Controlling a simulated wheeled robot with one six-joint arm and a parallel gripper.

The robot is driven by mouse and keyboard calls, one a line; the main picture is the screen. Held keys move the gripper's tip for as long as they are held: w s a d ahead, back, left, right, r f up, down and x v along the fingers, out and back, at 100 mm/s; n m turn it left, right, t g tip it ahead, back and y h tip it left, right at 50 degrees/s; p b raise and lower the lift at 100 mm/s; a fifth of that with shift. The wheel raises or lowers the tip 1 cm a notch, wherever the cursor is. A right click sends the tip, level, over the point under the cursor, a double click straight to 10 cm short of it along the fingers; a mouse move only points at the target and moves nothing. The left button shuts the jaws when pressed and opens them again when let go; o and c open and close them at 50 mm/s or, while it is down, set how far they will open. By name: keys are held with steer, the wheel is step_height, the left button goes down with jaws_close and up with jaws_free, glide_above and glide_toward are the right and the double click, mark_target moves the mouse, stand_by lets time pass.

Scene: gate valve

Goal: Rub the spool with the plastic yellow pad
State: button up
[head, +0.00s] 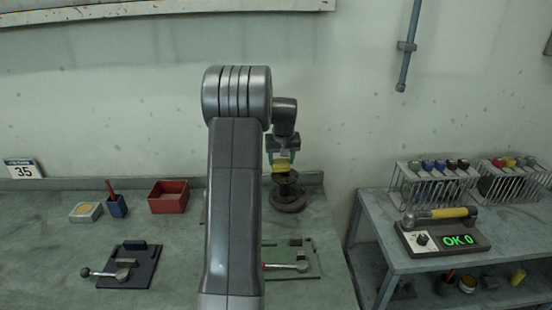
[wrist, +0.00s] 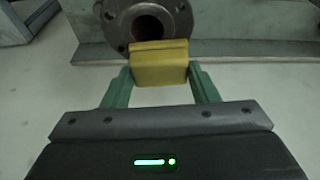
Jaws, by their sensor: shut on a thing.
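The spool is a dark grey metal piece with a round flange. It stands on the bench in the head view (head: 288,196), and its flange with bolt holes and a dark central bore shows at the top of the wrist view (wrist: 122,28). My gripper (wrist: 160,72) has green fingers shut on the yellow pad (wrist: 158,67), one finger on each side. In the head view the pad (head: 282,167) is just above the spool. In the wrist view it overlaps the flange's lower edge; I cannot tell whether they touch. My arm hides part of the bench.
A red box (head: 169,196), a blue cup (head: 117,206) and a small pale box (head: 85,212) stand on the left. Two clamp fixtures, dark (head: 128,268) and green (head: 300,262), lie nearer.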

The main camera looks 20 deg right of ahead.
steer(key=shift+s+d+r+p, duration=0.15)
steer(key=shift+d+p, duration=0.1)
steer(key=shift+d, duration=0.75)
steer(key=shift+s+d+f+p, duration=0.15)
steer(key=shift+d+p, duration=0.1)
steer(key=shift+d, duration=0.75)
steer(key=shift+r, duration=0.1)
step_height(320, 180, up, 6)
steer(key=p, duration=0.4)
steer(key=shift+r, duration=0.15)
step_height(320, 180, up, 3)
steer(key=shift+f, duration=0.1)
